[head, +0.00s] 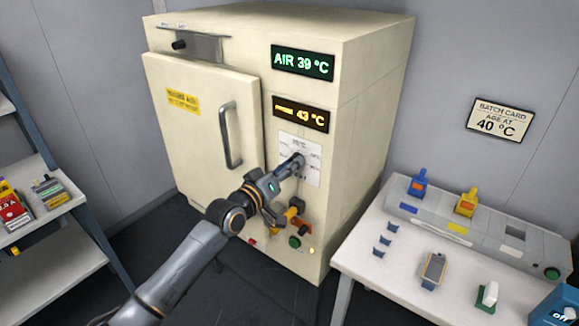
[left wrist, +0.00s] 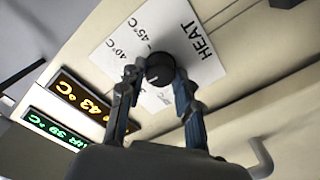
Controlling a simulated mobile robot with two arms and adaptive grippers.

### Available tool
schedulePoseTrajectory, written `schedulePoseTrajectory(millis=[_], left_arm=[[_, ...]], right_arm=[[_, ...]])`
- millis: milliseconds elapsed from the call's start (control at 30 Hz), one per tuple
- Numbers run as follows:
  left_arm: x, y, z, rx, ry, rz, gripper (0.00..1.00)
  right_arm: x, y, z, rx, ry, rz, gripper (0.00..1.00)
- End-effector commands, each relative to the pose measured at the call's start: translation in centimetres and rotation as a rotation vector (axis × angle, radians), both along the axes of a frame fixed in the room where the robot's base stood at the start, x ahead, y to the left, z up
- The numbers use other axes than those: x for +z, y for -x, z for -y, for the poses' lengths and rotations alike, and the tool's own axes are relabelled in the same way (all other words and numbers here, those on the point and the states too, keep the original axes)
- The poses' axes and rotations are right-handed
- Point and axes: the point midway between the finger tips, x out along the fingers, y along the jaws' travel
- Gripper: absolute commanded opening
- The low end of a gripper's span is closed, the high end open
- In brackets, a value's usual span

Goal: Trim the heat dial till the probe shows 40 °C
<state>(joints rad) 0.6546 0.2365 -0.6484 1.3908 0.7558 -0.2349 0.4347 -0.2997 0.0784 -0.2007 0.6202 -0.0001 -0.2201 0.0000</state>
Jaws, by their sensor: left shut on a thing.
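The heat dial (left wrist: 160,66) is a black knob on a white label plate (left wrist: 205,45) marked HEAT, with 40 °C and 45 °C marks. My left gripper (head: 298,162) is at the dial, its fingers on either side of it; in the left wrist view the gripper (left wrist: 160,80) is shut on the knob. The green AIR display (head: 302,63) reads 39 °C. The dial is mostly hidden in the head view. My right gripper is out of view.
The cream oven (head: 350,100) has its door (head: 195,130) closed. Below the dial are orange and green controls (head: 295,242). A batch card (head: 500,120) on the wall reads AGE AT 40 °C. A white table (head: 385,280) with a grey rack stands right; a shelf (head: 40,225) stands left.

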Motion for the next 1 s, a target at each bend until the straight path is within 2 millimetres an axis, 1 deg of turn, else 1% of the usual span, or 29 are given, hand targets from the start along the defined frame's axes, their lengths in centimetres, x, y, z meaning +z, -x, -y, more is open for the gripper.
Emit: schedulePoseTrajectory(millis=[133,167,200,267,467,533,667,767,867,1000], left_arm=[[-0.1,0.0,0.0,0.000,-0.001,-0.001,0.02],[-0.1,0.0,0.0,0.000,-0.001,-0.001,0.37],[-0.1,0.0,0.0,0.000,-0.002,-0.001,0.45],[-0.1,0.0,0.0,0.000,-0.002,-0.001,0.56],[0.0,0.0,0.0,0.000,-0.002,-0.001,0.56],[0.0,0.0,0.0,0.000,-0.002,-0.001,0.56],[-0.1,0.4,-0.3,0.000,-0.001,0.001,0.56],[-0.2,1.3,-1.0,0.000,0.000,-0.002,0.56],[-0.1,2.7,-2.0,0.001,-0.002,-0.001,0.56],[-0.2,5.0,-3.7,0.001,-0.002,-0.001,0.56]], right_arm=[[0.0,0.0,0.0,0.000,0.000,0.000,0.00],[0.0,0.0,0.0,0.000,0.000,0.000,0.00],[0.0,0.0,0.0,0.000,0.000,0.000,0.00],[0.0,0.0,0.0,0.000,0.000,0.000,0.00],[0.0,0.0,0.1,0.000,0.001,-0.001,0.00],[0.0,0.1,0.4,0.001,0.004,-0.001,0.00],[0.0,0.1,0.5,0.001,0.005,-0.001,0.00],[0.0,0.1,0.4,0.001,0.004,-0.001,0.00],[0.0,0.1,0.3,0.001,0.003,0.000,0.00],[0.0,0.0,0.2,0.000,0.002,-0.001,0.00]])
